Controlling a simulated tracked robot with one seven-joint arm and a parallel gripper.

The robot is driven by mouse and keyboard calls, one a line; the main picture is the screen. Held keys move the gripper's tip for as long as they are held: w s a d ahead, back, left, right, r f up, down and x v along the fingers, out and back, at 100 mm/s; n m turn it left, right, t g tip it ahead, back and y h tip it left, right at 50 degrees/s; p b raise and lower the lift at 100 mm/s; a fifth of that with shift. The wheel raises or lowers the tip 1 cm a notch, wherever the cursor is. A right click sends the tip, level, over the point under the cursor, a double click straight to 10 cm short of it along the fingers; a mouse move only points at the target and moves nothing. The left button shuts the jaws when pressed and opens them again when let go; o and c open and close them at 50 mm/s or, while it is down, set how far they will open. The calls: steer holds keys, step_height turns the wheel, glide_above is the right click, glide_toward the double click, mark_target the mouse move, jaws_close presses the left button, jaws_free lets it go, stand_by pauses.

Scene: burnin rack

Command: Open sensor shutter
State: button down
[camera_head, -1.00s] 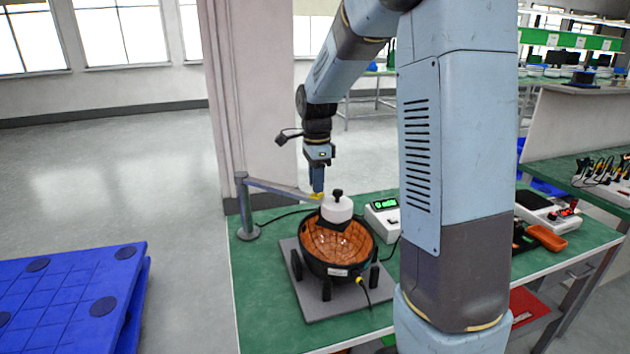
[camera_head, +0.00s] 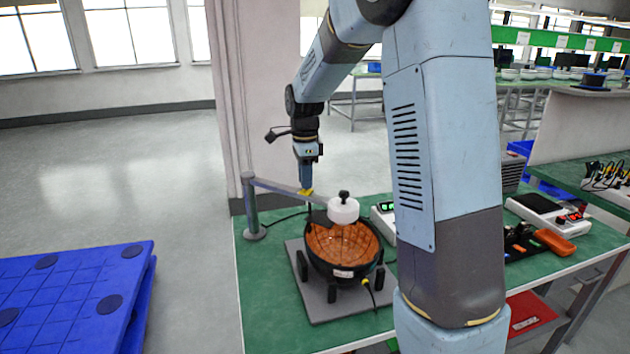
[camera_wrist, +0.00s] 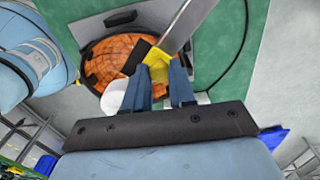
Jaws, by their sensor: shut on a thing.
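A grey swing arm (camera_head: 280,187) reaches from a post (camera_head: 252,205) at the table's back left toward a black bowl (camera_head: 343,250) with an orange, segmented inside. A yellow tab (camera_head: 306,192) sits near the arm's outer end; it also shows in the wrist view (camera_wrist: 154,60). A dark plate (camera_head: 319,217), apparently the shutter, lies over the bowl's back left edge. A white round sensor housing (camera_head: 343,211) with a black knob stands above the bowl, right of the plate. My gripper (camera_head: 305,186) points down, shut on the yellow tab; its fingers show in the wrist view (camera_wrist: 168,80).
The bowl stands on a grey base plate (camera_head: 318,307) on the green table (camera_head: 265,310). A box with a green display (camera_head: 384,214) is partly hidden by my arm. Blue pallets (camera_head: 70,290) lie at left; the floor behind is clear.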

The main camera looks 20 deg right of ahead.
steer(key=shift+a, duration=0.1)
steer(key=c, duration=0.9)
jaws_free()
steer(key=shift+c, duration=0.2)
steer(key=shift+w, duration=0.1)
step_height(320, 180, up, 14)
steer(key=shift+f, duration=0.15)
